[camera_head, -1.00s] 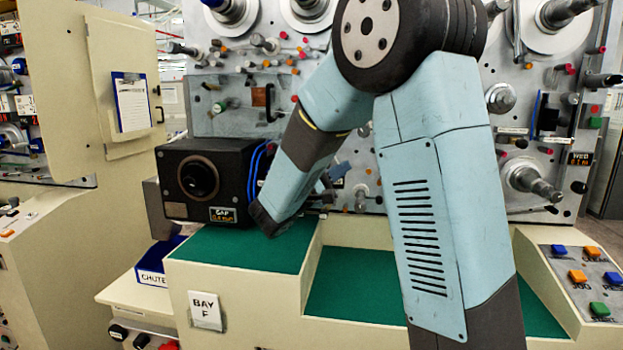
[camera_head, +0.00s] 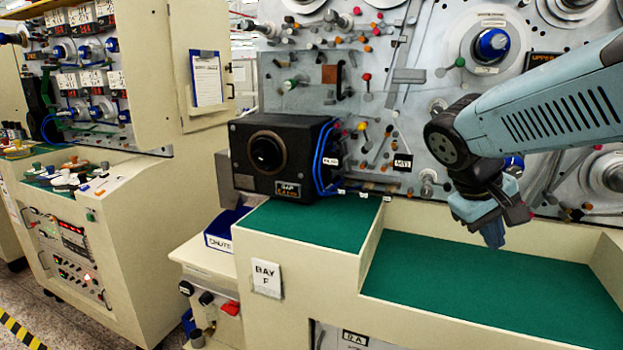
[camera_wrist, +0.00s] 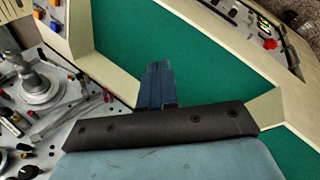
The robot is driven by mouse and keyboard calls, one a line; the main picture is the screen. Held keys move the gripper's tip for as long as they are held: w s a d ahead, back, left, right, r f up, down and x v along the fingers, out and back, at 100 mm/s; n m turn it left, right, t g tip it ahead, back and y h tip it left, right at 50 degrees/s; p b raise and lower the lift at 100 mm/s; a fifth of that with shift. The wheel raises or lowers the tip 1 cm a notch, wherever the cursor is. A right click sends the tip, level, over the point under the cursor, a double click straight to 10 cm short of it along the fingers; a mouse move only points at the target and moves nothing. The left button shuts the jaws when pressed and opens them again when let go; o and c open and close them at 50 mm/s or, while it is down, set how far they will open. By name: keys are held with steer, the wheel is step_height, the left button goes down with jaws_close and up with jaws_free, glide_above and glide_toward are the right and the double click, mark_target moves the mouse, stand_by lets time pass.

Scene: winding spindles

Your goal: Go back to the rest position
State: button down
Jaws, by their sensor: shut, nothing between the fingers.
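My gripper (camera_head: 494,236) is at the right in the head view, pointing down above the lower green work surface (camera_head: 480,285), in front of the machine's upright panel. In the wrist view the fingers (camera_wrist: 157,80) are together with nothing between them, over green surface. My arm comes in from the right edge of the head view. No object is held.
A black camera-like box (camera_head: 275,155) with blue cables stands on the raised green ledge (camera_head: 310,224). A blue bin (camera_head: 227,230) marked CHUTE is left of the ledge. The panel (camera_head: 430,100) carries spindles, pegs and knobs behind my gripper. A second machine (camera_head: 100,240) stands at the left.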

steer(key=s+a+r+m+t+y, duration=0.1)
steer(key=s+a+m+t+y, duration=0.1)
steer(key=s+a+t+y, duration=0.2)
steer(key=shift+a+r+y, duration=0.3)
steer(key=shift+a+y, duration=0.6)
steer(key=shift+a, duration=0.7)
